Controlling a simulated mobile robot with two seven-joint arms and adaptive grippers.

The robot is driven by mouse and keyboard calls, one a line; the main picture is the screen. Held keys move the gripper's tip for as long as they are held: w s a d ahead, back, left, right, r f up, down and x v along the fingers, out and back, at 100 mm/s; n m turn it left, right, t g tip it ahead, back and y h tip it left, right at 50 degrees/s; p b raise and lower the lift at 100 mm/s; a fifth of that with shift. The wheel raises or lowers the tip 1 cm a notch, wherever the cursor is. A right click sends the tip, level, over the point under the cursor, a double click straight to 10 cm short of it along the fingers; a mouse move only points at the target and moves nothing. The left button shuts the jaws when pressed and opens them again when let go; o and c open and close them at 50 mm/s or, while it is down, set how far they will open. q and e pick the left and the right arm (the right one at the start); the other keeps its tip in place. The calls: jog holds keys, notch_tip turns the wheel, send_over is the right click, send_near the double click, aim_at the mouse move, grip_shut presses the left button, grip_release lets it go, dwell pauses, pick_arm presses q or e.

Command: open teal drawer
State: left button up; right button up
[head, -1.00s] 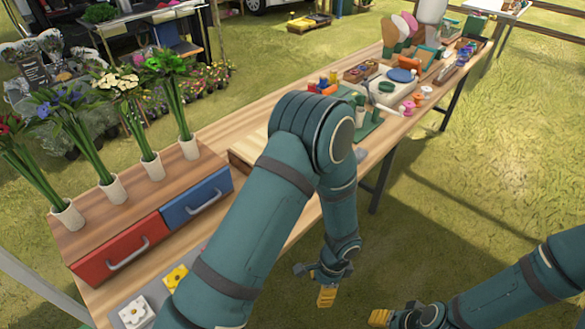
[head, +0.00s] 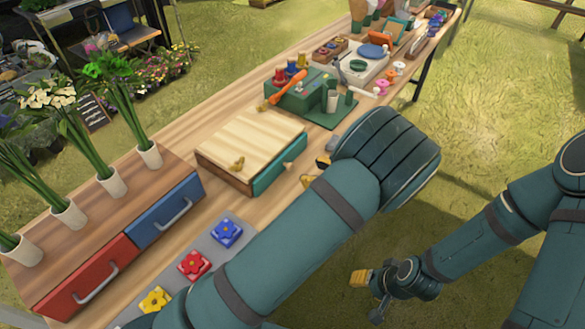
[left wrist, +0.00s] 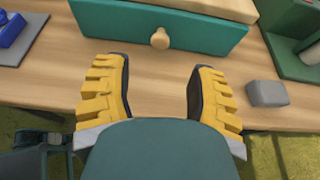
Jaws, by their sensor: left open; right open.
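The teal drawer (head: 279,173) is in a low box with a pale wooden top (head: 250,138). In the left wrist view its teal front (left wrist: 205,32) has a round wooden knob (left wrist: 160,39) in the middle. The drawer front sits close under the top; no drawer inside shows. My left gripper (head: 315,171) is open in front of the drawer. In the left wrist view its yellow fingers (left wrist: 160,72) are spread, with the knob ahead between them, apart from it. My right gripper (head: 367,294) is open and empty, low over the grass beside the table.
A green tool set (head: 305,96) with an orange-handled tool stands beyond the box. A grey block (left wrist: 267,93) lies right of the left gripper. A grey mat (head: 213,229) with flower blocks, red and blue drawers (head: 165,210), and flower vases (head: 148,154) are to the left.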

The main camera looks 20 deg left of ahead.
aim_at(292, 167)
pick_arm(q)
jog(key=b+x, duration=0.1)
jog(key=x, duration=0.6)
jog(key=shift+w+a+f, duration=0.15)
jog(key=shift+a+f, duration=0.05)
jog(key=shift+a, duration=0.1)
